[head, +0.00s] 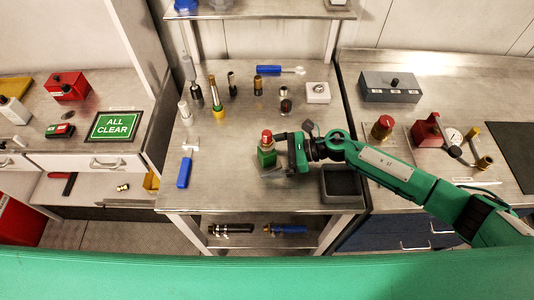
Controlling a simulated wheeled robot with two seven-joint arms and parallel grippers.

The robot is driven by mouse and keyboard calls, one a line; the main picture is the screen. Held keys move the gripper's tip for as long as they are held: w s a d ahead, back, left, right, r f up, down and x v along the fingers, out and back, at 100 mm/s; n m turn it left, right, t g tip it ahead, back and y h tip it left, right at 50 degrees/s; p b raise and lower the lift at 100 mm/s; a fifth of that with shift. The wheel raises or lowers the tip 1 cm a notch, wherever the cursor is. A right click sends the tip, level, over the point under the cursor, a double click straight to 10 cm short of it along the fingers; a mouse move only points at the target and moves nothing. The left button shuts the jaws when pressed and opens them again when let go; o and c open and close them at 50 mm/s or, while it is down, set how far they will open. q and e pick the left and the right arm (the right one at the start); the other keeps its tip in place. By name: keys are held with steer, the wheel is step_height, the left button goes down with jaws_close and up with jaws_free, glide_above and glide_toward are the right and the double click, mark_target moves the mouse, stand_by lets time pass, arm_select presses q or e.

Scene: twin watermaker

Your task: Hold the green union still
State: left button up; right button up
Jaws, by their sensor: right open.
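The green union (267,158) stands upright near the middle of the steel table, with a red cap-like part on top (267,137). My right gripper (280,152) comes in from the right and is open, its fingers right at the union's right side. I cannot tell whether the fingers touch it. The fingers hide part of the union's right side and base. My left gripper is not in view.
A dark square bin (341,183) lies right of the union, under my right arm. Several upright fittings stand behind it. A blue-handled tool (185,170) lies left. The table (228,180) is clear between tool and union.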

steer(key=shift+c, duration=0.2)
steer(key=c, duration=2)
steer(key=o, duration=1.2)
steer(key=shift+c, duration=0.2)
steer(key=c, duration=1.2)
steer(key=shift+o, duration=0.2)
